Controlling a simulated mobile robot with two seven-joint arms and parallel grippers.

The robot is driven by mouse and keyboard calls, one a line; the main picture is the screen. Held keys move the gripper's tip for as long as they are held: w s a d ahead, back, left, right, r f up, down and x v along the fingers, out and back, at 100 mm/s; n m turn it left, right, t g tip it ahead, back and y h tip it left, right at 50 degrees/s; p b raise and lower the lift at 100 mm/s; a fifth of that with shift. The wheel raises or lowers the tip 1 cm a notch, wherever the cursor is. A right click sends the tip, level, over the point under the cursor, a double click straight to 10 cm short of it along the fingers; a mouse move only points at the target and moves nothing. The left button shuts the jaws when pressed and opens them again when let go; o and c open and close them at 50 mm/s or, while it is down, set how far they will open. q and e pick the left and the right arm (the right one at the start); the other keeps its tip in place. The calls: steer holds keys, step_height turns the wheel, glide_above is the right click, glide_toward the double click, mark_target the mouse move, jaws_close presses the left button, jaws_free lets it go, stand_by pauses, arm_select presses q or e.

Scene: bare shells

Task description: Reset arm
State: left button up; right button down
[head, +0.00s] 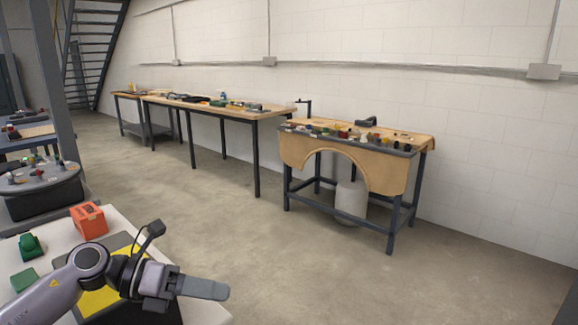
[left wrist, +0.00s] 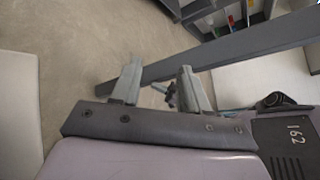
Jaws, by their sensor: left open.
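My left gripper (head: 203,288) reaches in from the lower left in the head view, above the right part of a white table and pointing right. In the left wrist view its two grey fingers (left wrist: 158,88) stand apart with nothing held between them. My right gripper is in neither view.
The white table (head: 207,312) bears an orange box (head: 88,221), a green tape dispenser (head: 31,246), a green block (head: 24,280) and a black-and-yellow mat (head: 98,300). Workbenches (head: 345,160) line the white wall. The concrete floor (head: 260,235) between is clear.

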arm_select(q)
steer(key=s+d+f+n+t+h, duration=0.15)
steer(key=d+n+t+h, duration=0.3)
steer(key=n, duration=0.45)
steer(key=s+a+f+n+t+y+p, duration=0.1)
steer(key=s+a+f+n+t+y, duration=0.35)
steer(key=n, duration=0.65)
steer(key=s+a+f+n+t+y+p, duration=0.1)
steer(key=a+f+n+t+y, duration=0.1)
steer(key=f+n+t+y, duration=0.75)
steer(key=s+a+f+n+g+y, duration=0.2)
steer(key=s+a+f+n+g, duration=0.3)
steer(key=s+f+n+g, duration=0.5)
steer(key=s+f+n, duration=0.1)
steer(key=s, duration=0.2)
steer(key=shift+s, duration=0.3)
